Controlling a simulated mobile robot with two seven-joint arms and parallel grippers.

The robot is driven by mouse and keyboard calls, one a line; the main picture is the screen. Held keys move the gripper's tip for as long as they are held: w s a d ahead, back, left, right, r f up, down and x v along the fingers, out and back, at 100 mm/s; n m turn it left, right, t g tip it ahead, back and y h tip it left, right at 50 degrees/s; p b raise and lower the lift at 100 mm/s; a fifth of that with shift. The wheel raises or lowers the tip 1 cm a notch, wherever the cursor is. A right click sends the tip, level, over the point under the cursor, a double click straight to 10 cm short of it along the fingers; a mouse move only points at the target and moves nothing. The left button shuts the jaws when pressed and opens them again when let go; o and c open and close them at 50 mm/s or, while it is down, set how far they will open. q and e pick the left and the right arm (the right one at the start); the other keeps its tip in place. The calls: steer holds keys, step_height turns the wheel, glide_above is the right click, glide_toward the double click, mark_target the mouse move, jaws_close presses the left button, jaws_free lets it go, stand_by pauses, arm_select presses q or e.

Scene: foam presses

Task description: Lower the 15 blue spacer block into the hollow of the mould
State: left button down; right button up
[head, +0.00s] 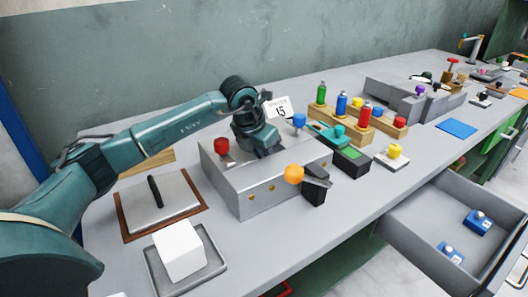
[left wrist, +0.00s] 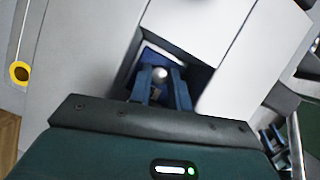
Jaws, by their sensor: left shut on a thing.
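The mould (head: 224,183) is a grey metal box standing on the bench in the head view. My left gripper (head: 264,152) points down at its open top, with the fingertips low at the opening. In the left wrist view my left gripper (left wrist: 162,88) is shut on the pale round knob (left wrist: 160,74) of the blue spacer block (left wrist: 152,56). The block is within the outline of the square hollow (left wrist: 203,74), with a dark gap at its right. How deep it sits is unclear. The head view hides the block. My right gripper is not in view.
A red knob (head: 221,146) and a blue knob (head: 299,120) stand by the mould, with an orange ball (head: 293,174) in front. A card reading 15 (head: 279,108) stands behind. Two blue blocks (head: 478,221) lie in the open drawer (head: 425,262). A white block (head: 178,250) sits front left.

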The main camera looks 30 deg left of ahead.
arm_select(q)
steer(key=c, duration=1.2)
jaws_free()
steer(key=shift+c, duration=0.2)
steer(key=v, duration=1.3)
steer(key=shift+s+a, duration=0.1)
